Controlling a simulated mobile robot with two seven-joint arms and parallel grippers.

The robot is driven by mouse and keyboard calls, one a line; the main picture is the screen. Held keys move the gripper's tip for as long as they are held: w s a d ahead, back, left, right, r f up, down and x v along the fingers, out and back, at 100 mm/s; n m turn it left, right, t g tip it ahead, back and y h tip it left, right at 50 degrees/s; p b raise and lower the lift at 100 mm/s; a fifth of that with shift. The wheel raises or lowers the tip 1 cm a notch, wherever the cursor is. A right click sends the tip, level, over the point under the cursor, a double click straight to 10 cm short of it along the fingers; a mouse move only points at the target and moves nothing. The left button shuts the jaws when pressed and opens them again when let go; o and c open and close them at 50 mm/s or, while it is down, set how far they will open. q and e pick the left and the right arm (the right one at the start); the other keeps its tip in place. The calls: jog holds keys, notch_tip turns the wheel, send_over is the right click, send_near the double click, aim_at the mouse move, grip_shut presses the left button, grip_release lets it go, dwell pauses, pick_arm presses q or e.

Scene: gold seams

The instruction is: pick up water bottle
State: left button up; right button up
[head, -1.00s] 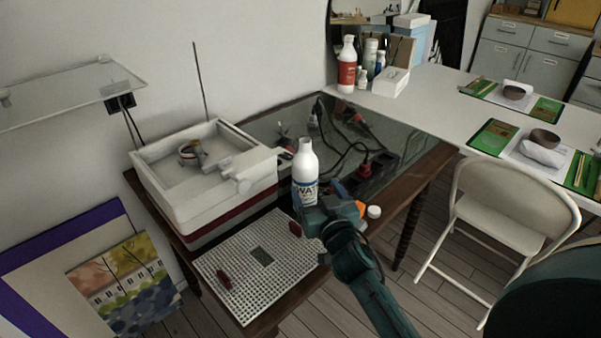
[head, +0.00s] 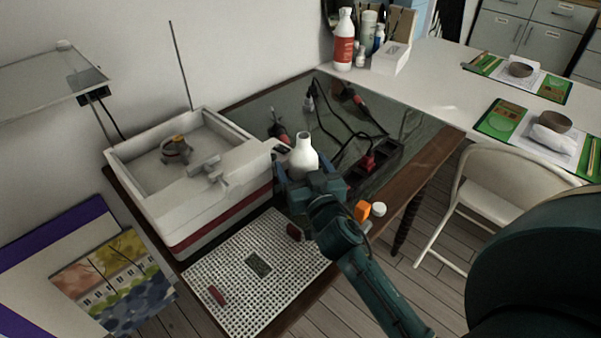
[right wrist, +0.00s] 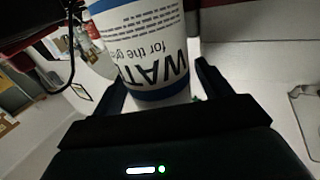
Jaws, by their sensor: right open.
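The water bottle (head: 304,152) is white with a narrow neck and stands on the glass-topped table beside the white basin. My right gripper (head: 297,185) is at the bottle in the head view and hides its lower part. In the right wrist view the bottle (right wrist: 150,45) shows its "WATER" label between the two fingers of my right gripper (right wrist: 160,88). The fingers are open, one on each side of the bottle. My left gripper is not in view.
The white basin (head: 128,160) is close left of the bottle. A perforated white board (head: 225,268) lies in front. Cables and a dark power strip (head: 378,160) lie to the right. A small white cap (head: 378,209) and an orange block (head: 362,210) are near my gripper. A folding chair (head: 520,190) stands right.

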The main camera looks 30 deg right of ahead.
jog(key=shift+s+r, duration=0.1)
jog(key=shift+s, duration=0.1)
jog(key=shift+c, duration=0.6)
jog(key=c, duration=1.1)
jog(key=shift+r, duration=0.2)
